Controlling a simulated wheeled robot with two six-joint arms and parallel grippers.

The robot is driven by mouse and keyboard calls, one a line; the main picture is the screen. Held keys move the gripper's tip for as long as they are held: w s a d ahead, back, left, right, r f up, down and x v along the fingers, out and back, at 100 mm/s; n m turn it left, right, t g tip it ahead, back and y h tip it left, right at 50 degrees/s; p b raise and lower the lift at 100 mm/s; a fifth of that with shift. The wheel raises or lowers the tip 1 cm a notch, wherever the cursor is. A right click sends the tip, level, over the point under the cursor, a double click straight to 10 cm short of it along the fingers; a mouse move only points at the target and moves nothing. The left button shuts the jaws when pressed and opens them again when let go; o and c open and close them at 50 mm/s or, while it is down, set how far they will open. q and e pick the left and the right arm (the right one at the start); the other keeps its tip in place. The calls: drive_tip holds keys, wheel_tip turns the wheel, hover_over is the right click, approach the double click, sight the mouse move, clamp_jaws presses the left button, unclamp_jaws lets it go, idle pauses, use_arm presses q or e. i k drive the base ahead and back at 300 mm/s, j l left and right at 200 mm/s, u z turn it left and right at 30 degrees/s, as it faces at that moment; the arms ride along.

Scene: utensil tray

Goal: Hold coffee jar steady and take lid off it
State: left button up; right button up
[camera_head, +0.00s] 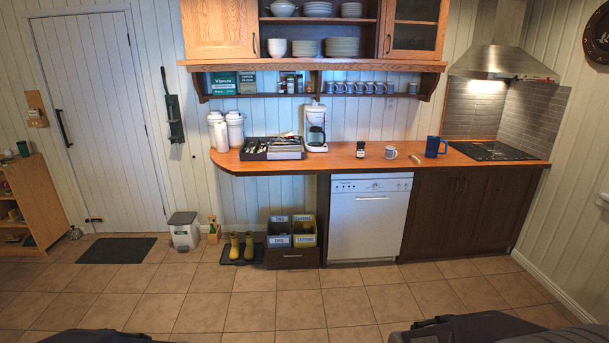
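A small dark jar (360,149) with a dark lid and a pale label stands upright on the wooden counter (335,161), right of the coffee maker; it looks like the coffee jar. Its lid appears to be on, but it is too small to tell how tightly. Only dark parts of my arms show along the bottom edge, at lower left and lower right, far from the counter. No gripper fingers can be made out, and nothing touches the jar.
Right of the jar are a patterned mug (391,153), a small brown item (415,159) and a blue mug (433,147). A white coffee maker (316,128) and a utensil tray (257,149) stand left. Boots (234,246) and recycling bins (279,232) are below; the tiled floor before the dishwasher (367,219) is clear.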

sight(360, 150)
drive_tip(key=i+l+z, duration=0.15)
drive_tip(key=i, duration=0.45)
drive_tip(key=i+z, duration=0.15)
drive_tip(key=i, duration=0.45)
drive_tip(key=i+z, duration=0.15)
drive_tip(key=i, duration=0.45)
drive_tip(key=i+j+z, duration=0.2)
drive_tip(key=i, duration=0.35)
drive_tip(key=i+z, duration=0.15)
drive_tip(key=i, duration=0.45)
drive_tip(key=i+u, duration=0.2)
drive_tip(key=i, duration=0.2)
drive_tip(key=i+l+u, duration=0.2)
drive_tip(key=i, duration=0.25)
drive_tip(key=i+u, duration=0.2)
drive_tip(key=i, duration=0.2)
drive_tip(key=i+l+u, duration=0.2)
drive_tip(key=i+l, duration=0.1)
drive_tip(key=i, duration=0.1)
